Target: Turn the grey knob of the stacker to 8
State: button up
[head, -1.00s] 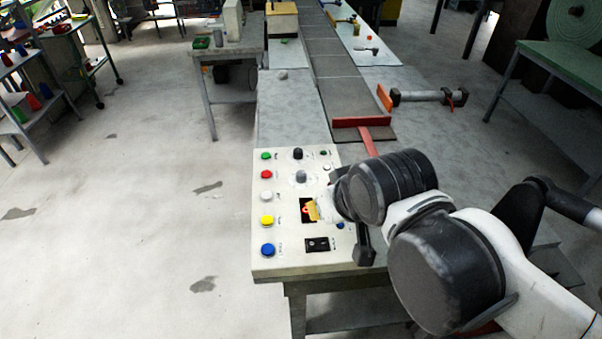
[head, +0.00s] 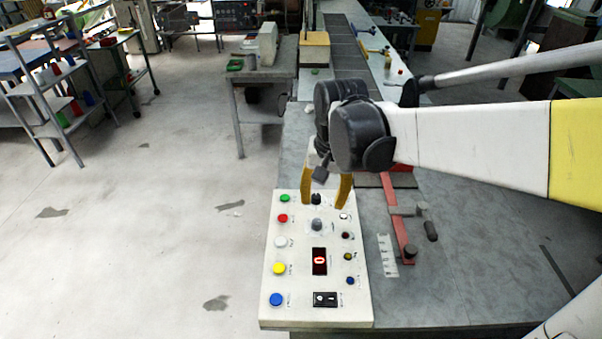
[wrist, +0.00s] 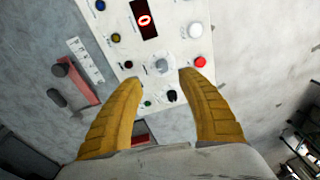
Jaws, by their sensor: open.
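The grey knob (head: 317,225) sits on the stacker's white control panel (head: 296,315), below a black knob (head: 316,199). The red display (head: 320,261) on the panel reads 0. My gripper (head: 322,204) is open and empty, pointing down over the far end of the panel, its yellow fingers apart on either side of the black knob in the picture. In the wrist view, the grey knob (wrist: 161,65) shows just beyond the fingertips, roughly midway between them. The black knob (wrist: 171,95) shows between the fingers. I cannot tell the height of the fingertips above the panel.
A column of coloured buttons, among them a red button (head: 282,218) and a blue button (head: 276,299), lines the panel's left side. Smaller buttons and a black switch (head: 325,299) are also close by. A red bar with a grey clamp (head: 408,211) lies right of the panel.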

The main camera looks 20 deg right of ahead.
aim_at(317, 221)
jog(key=shift+m+g, duration=0.4)
jog(key=shift+g, duration=0.2)
jog(key=w+f+b, duration=0.1)
jog(key=f, duration=0.3)
jog(key=w+f, duration=0.1)
jog(key=f, duration=0.3)
jog(key=w+f+b, duration=0.1)
jog(key=f, duration=0.2)
jog(key=shift+f+b, duration=0.3)
jog(key=shift+f, duration=0.1)
jog(key=shift+s, duration=0.1)
grip_shut()
